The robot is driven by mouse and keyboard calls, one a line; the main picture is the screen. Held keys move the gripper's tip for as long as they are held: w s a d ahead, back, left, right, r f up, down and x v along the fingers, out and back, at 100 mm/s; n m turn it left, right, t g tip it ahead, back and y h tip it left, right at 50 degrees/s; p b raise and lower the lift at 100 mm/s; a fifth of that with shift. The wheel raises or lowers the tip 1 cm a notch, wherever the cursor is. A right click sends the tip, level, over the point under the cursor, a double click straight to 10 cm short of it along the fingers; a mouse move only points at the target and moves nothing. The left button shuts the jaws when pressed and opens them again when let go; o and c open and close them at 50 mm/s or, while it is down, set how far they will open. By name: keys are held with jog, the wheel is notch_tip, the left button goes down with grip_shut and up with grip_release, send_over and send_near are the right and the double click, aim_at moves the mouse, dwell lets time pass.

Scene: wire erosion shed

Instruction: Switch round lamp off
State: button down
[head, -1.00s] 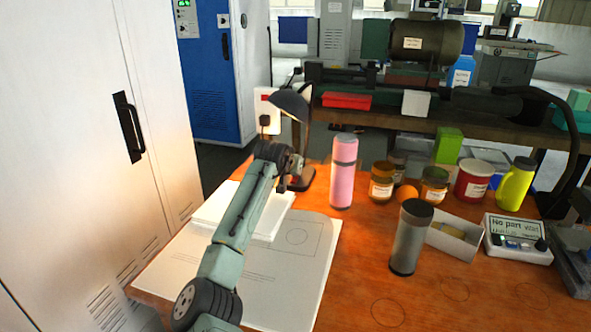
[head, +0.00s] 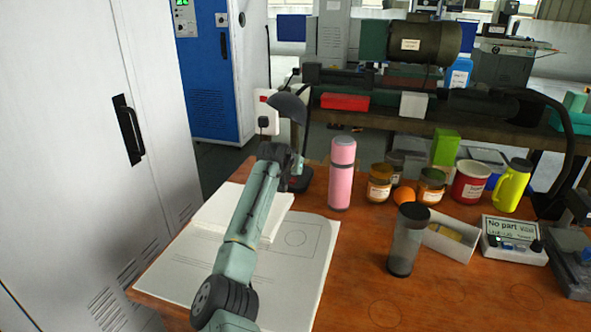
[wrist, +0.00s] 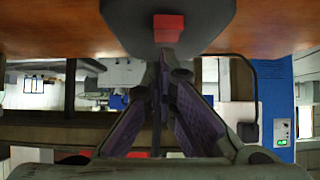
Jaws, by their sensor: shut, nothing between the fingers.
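The desk lamp (head: 289,108) with a dark round shade stands at the back left of the wooden table. It looks unlit. Its dark base (wrist: 120,18) fills the top of the wrist view, which is upside down, and carries a red switch (wrist: 168,27). My gripper (wrist: 167,52) is shut and empty, its fingertips at the red switch; I cannot tell whether they touch it. In the head view my gripper (head: 294,176) is beside the lamp base and partly hides it.
A pink flask (head: 342,174) stands just right of the lamp. A grey cylinder (head: 408,240), several jars and a yellow bottle (head: 511,186) stand farther right. White sheets (head: 275,275) lie under my arm. A white cabinet (head: 90,120) bounds the left side.

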aim_at(297, 180)
notch_tip(297, 180, up, 4)
jog(key=p, duration=0.3)
jog(key=shift+w+d+r+p, duration=0.15)
jog(key=shift+p, duration=0.15)
jog(key=s+a+r+b, duration=0.2)
jog(key=s+r+b, duration=0.1)
jog(key=s+r, duration=0.2)
notch_tip(297, 180, up, 3)
jog(key=shift+s+f, duration=0.15)
jog(key=shift+s, duration=0.15)
jog(key=shift+f, duration=0.1)
